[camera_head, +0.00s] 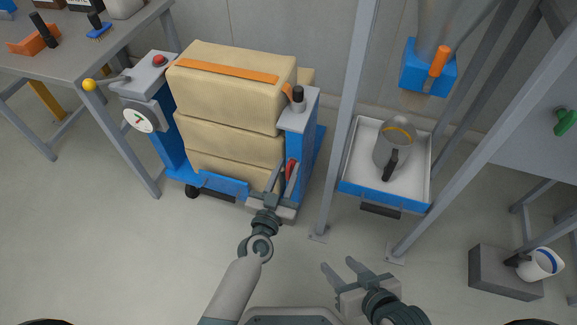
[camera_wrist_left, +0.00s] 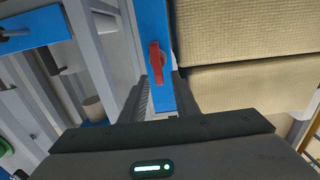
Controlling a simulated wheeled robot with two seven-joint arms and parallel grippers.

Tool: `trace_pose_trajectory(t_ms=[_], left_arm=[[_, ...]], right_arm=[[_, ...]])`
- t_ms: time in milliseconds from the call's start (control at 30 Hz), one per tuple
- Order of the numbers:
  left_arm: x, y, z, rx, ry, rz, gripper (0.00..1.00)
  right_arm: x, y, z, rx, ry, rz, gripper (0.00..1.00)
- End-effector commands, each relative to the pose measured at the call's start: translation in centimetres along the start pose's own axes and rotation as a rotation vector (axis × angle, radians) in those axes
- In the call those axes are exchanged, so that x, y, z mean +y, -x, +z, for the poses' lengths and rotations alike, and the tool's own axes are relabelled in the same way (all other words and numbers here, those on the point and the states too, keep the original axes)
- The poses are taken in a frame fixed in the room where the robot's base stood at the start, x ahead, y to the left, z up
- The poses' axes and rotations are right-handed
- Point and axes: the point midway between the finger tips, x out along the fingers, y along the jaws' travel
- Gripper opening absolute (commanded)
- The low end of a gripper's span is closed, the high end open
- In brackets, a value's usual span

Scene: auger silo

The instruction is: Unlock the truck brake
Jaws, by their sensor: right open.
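The truck (camera_head: 223,184) is a blue frame loaded with stacked beige sacks. A red lever (camera_head: 291,168), which looks like the brake, is on its right blue post, and it also shows upright on that post in the left wrist view (camera_wrist_left: 156,62). My left gripper (camera_head: 277,178) is at the lower part of this post, close to the lever. In the left wrist view its fingers are apart, with the blue post between or behind them and the lever just beyond the tips; contact cannot be told. My right gripper (camera_head: 340,267) is open and empty above the floor.
Right of the truck stands a grey silo frame (camera_head: 345,130) with a white-and-blue tray (camera_head: 350,188) holding a metal scoop (camera_head: 393,152). A grey block (camera_head: 497,272) with a white jug (camera_head: 543,264) is at the lower right. A workbench (camera_head: 75,65) is at the upper left. Floor left of my arm is clear.

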Motion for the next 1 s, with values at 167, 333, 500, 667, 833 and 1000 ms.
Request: trace_pose_trajectory(t_ms=[167,333,500,667,833,1000], left_arm=[[0.0,-1.3,0.0,0.0,0.0,-0.001,0.28],[0.0,-1.6,0.0,0.0,0.0,-0.001,0.28],[0.0,-1.6,0.0,0.0,0.0,-0.001,0.28],[0.0,-1.6,0.0,0.0,0.0,-0.001,0.0],[0.0,-1.5,0.0,0.0,0.0,-0.001,0.0],[-0.1,-1.5,0.0,0.0,0.016,-0.001,0.0]], right_arm=[[-0.2,-0.1,-0.7,0.034,0.007,-0.003,0.43],[-0.1,-0.1,-0.8,0.041,0.011,-0.002,0.43],[0.0,-0.1,-0.7,0.039,0.013,0.0,0.43],[0.1,-0.1,-0.7,0.038,0.013,0.0,0.43],[0.1,-0.1,-0.7,0.037,0.011,0.001,0.43],[0.0,-0.1,-0.7,0.034,0.007,0.0,0.43]])
